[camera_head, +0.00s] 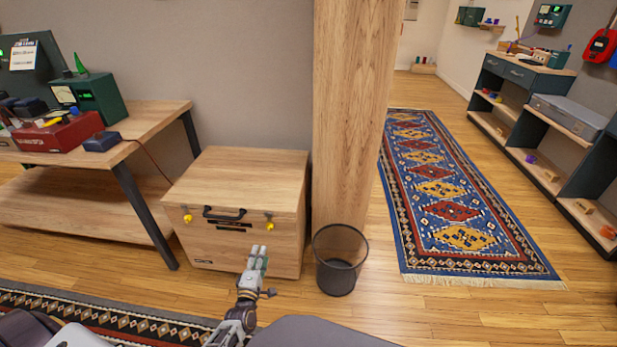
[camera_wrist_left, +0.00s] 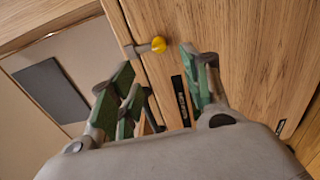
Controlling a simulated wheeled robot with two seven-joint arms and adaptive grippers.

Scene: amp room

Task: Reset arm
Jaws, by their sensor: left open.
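My left gripper (camera_head: 259,253) is in front of the wooden chest, near its lower right front. In the left wrist view the gripper (camera_wrist_left: 165,85) has its green-padded fingers apart, with nothing between them. The wooden chest (camera_head: 240,170) has its lid down, a black handle (camera_head: 225,213) on its front and a yellow-tipped latch at each side. One yellow knob (camera_wrist_left: 158,44) shows near the fingers in the wrist view. I cannot tell whether the gripper touches the chest. My right gripper is not in view.
A black mesh bin (camera_head: 340,260) stands right of the chest, in front of a wooden pillar (camera_head: 350,110). A workbench (camera_head: 150,120) with devices is at left. A patterned blue rug (camera_head: 440,190) lies at right, beside dark shelves (camera_head: 545,115).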

